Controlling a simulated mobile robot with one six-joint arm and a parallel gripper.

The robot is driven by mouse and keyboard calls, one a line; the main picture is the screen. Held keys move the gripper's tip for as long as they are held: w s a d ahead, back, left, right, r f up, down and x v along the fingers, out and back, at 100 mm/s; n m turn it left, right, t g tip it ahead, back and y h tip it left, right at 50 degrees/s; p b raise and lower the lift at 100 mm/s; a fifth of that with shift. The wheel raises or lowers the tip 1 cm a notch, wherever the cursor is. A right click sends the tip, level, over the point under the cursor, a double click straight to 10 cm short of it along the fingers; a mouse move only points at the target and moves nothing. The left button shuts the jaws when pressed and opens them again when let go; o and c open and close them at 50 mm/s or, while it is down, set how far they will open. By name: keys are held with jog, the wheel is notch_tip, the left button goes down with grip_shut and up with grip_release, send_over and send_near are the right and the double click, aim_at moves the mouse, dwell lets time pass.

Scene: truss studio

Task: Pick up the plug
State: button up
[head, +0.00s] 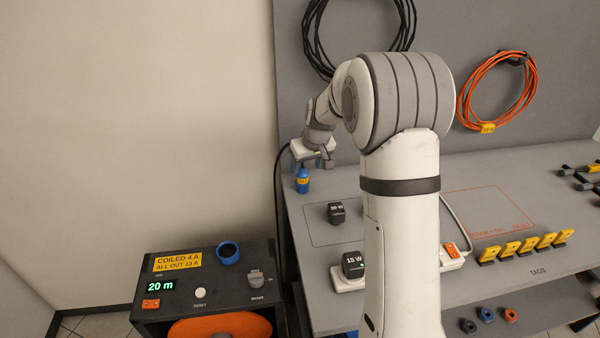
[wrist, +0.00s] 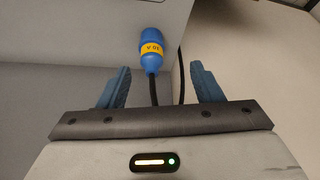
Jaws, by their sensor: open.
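The plug is blue with a yellow label. In the head view the plug (head: 302,186) is at the back left corner of the grey bench, just below my gripper (head: 318,160). In the wrist view the plug (wrist: 152,60) lies ahead, between the lines of the two blue fingers, and seems to be just past the fingertips. A black cable runs from it back between the fingers. My gripper (wrist: 160,72) is open, with nothing between its fingers but the cable in view. I cannot tell whether the fingers touch the plug.
The grey bench (head: 330,285) holds a black adapter (head: 337,212), a 15 W block (head: 353,264) and several yellow tags (head: 512,249). A black reel box (head: 180,290) stands at lower left. Coiled cables, one orange (head: 480,85), hang on the back panel.

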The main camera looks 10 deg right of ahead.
aim_at(304, 169)
jog(key=w+f+p, duration=0.1)
jog(key=w+f, duration=0.3)
jog(key=shift+w+f, duration=0.3)
jog(key=shift+f, duration=0.05)
jog(key=shift+w+d+p+x, duration=0.1)
jog(key=shift+p+x, duration=0.3)
jog(key=shift+x, duration=0.8)
jog(key=shift+w+d+p+x, duration=0.1)
jog(key=shift+p+x, duration=0.3)
jog(key=shift+x, duration=0.8)
jog(key=shift+c, duration=0.6)
jog(key=shift+r, duration=0.1)
jog(key=c, duration=0.9)
